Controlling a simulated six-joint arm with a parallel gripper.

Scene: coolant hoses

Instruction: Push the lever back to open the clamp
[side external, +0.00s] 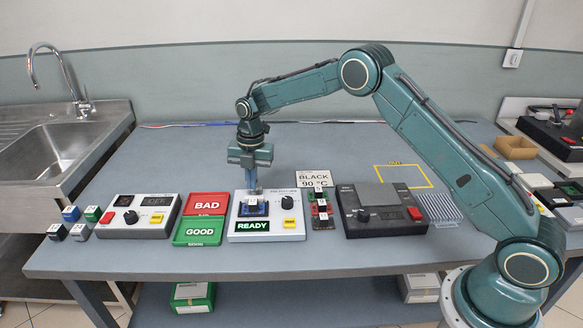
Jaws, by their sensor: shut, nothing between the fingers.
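My gripper (252,187) points straight down over the white station (264,230) in the middle of the table. Its fingers are shut and empty, with the tips at or just above the dark blue fixture (253,209) on the station's top. I cannot tell whether the tips touch it. The clamp and its lever are too small and partly hidden by the fingers, so I cannot tell how the lever stands. The station has a black knob (288,203), a yellow button (290,223) and a green-lettered display (253,226) reading READY.
Left of the station are a red BAD tray (208,200), a green GOOD tray (199,232), a second white unit (139,216) and several small cubes. Right are a small board (322,214), a BLACK 90 °C sign (314,179) and a dark unit (383,212).

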